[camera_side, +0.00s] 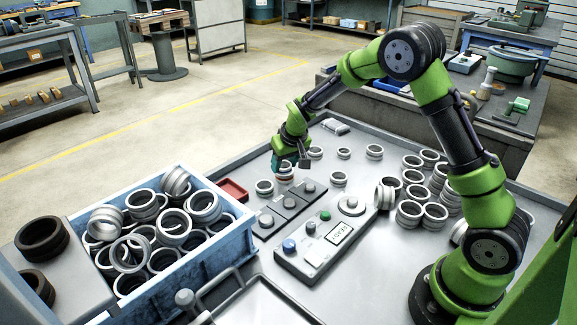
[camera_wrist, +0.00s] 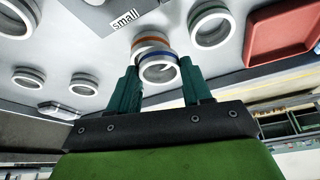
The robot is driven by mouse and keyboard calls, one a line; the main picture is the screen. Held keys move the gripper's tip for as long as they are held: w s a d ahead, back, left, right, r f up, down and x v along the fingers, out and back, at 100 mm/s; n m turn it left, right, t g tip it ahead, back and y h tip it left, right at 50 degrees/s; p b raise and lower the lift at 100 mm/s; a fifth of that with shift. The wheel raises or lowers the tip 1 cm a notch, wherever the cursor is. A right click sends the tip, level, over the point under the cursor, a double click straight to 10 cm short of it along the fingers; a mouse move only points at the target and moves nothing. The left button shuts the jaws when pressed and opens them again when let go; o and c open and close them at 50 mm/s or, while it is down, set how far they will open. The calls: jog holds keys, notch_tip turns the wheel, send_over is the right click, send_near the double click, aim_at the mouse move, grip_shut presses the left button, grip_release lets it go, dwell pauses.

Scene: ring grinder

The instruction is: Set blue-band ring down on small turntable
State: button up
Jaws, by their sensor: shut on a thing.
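The blue-band ring (camera_wrist: 159,70), a pale ring with a blue stripe, is between the two green fingers of my gripper (camera_wrist: 163,84) in the wrist view. My gripper is shut on it. In the side view my gripper (camera_side: 291,160) points down at the back of the grey table, and the fingers hide most of what they hold. In the wrist view an orange-band ring (camera_wrist: 150,41) shows right behind the held ring; I cannot tell if they touch. A "small" label (camera_wrist: 125,18) is on a grey plate at the top. In the side view a turntable block (camera_side: 310,188) stands in front of my gripper; its label is unreadable.
A control panel (camera_side: 325,246) with buttons and a round disc stands in front. A red tray (camera_side: 232,190) and a blue crate of rings (camera_side: 237,248) are at left. Loose rings stand around my gripper, including a green-band ring (camera_wrist: 210,22). Many more crowd the right.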

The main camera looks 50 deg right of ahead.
jog(key=s, duration=0.5)
jog(key=shift+s+a+r, duration=0.1)
jog(key=shift+a+r, duration=0.2)
jog(key=shift+a, duration=0.1)
jog(key=shift+s+a+r, duration=0.1)
jog(key=shift+s+r, duration=0.05)
jog(key=shift+s, duration=0.05)
jog(key=shift+s+a+r, duration=0.3)
jog(key=shift+s+r, duration=0.1)
jog(key=shift+r, duration=0.2)
jog(key=shift+s+a+r, duration=0.25)
jog(key=shift+s+r, duration=0.1)
jog(key=shift+r, duration=0.2)
jog(key=s+r+m, duration=0.1)
jog(key=s, duration=0.3)
jog(key=r+m+g+h, duration=0.1)
jog(key=m+g+h, duration=0.2)
jog(key=m, duration=0.6)
send_over(353, 199)
jog(key=a, duration=0.1)
jog(key=shift+w+a+r, duration=0.15)
jog(key=shift+w+a, duration=0.05)
jog(key=shift+s+d+m, duration=0.2)
jog(key=shift+s+m, duration=0.2)
jog(key=shift+m, duration=0.6)
jog(key=shift+f, duration=2.55)
